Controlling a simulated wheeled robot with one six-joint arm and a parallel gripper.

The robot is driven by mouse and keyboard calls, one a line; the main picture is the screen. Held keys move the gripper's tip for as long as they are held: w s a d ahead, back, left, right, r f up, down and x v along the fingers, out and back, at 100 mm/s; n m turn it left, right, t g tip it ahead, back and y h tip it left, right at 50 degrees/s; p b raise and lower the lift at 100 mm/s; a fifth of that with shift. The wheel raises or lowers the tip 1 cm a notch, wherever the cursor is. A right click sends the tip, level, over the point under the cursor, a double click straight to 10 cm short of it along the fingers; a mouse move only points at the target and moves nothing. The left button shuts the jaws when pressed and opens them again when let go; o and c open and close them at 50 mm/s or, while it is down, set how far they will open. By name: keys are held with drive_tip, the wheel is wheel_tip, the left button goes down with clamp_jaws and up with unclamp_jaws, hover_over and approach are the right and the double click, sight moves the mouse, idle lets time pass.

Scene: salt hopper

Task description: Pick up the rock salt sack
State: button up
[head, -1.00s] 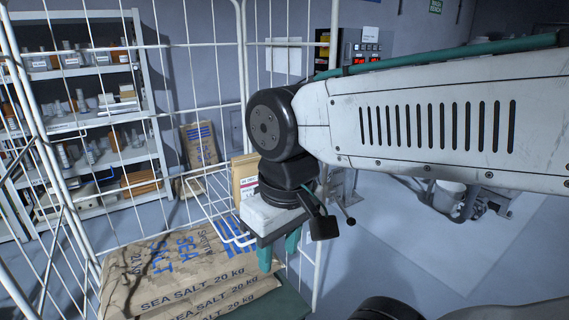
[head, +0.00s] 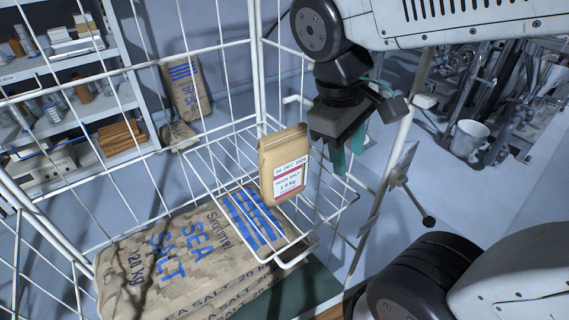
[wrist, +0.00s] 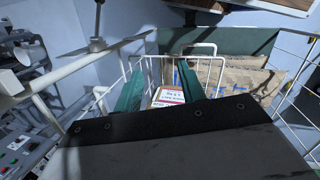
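The rock salt sack (head: 283,165) is a small tan paper bag with a white and magenta label. It stands upright in a white wire basket (head: 225,190) hung in the wire cage. My gripper (head: 348,150), with two green fingers, is just right of the sack in the head view, apart from it and empty. In the wrist view the fingers (wrist: 158,88) are spread open. The sack's label (wrist: 168,97) shows between and beyond them; the gripper body hides its lower part.
Large sea salt sacks (head: 185,250) lie stacked below the basket. White cage bars (head: 262,70) rise around it. Another sea salt sack (head: 187,88) leans at the back wall near shelves (head: 75,110). A white bucket (head: 468,138) stands at the right.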

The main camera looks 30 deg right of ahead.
drive_tip(key=w+a+f+n+h, duration=0.2)
drive_tip(key=w+n+h, duration=0.5)
drive_tip(key=w, duration=0.4)
drive_tip(key=n+t+h, duration=0.3)
drive_tip(key=n+h, duration=0.1)
drive_tip(key=n, duration=0.4)
approach(274, 135)
drive_tip(key=s+x, duration=0.1)
drive_tip(key=x, duration=0.3)
drive_tip(key=shift+n, duration=0.3)
drive_tip(key=x, duration=0.5)
drive_tip(key=w+x, duration=0.1)
drive_tip(key=x, duration=0.1)
drive_tip(key=shift+d+f, duration=0.15)
drive_tip(key=shift+d, duration=0.1)
clamp_jaws()
